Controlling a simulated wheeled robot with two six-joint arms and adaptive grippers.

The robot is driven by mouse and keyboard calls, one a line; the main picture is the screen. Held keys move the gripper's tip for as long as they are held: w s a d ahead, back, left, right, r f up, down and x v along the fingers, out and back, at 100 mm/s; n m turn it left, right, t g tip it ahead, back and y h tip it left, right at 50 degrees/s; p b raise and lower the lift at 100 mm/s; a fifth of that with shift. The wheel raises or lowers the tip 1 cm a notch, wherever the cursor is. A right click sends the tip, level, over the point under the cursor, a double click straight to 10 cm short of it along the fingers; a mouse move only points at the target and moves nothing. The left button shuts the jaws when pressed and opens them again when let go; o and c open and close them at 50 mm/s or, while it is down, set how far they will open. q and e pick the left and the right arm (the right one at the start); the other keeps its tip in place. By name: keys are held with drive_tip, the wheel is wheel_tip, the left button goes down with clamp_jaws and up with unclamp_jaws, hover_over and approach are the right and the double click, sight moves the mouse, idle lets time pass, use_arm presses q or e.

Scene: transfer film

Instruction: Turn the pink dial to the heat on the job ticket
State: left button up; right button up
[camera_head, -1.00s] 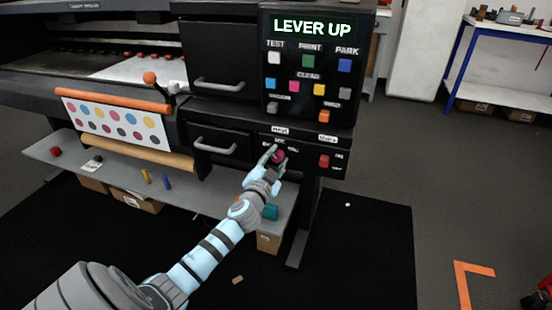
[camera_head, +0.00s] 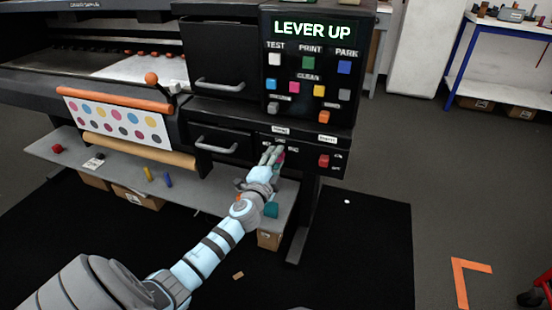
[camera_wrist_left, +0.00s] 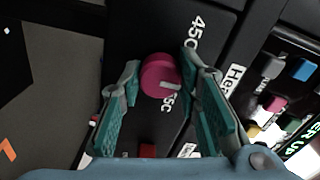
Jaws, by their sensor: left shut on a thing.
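The pink dial (camera_head: 281,157) is on the black lower control panel of the printer, partly hidden by my left gripper (camera_head: 272,155) in the head view. In the left wrist view the dial (camera_wrist_left: 160,76) sits between the two green fingers of my left gripper (camera_wrist_left: 165,100), which is shut on it. A pale pointer mark shows on the dial's face, towards a label that seems to read 35C. Another label, apparently 45C, is higher up. No job ticket can be made out for certain. My right gripper is not in view.
The screen (camera_head: 316,28) reads LEVER UP above several coloured buttons. A red knob (camera_head: 323,161) sits right of the dial. Open floor lies to the right.

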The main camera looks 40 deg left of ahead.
use_arm(q)
drive_tip(key=shift+f, duration=0.1)
drive_tip(key=o, duration=0.9)
drive_tip(key=shift+o, duration=1.2)
drive_tip(key=v, duration=1.2)
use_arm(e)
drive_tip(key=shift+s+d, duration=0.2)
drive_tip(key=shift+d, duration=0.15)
use_arm(q)
drive_tip(key=shift+d, duration=0.1)
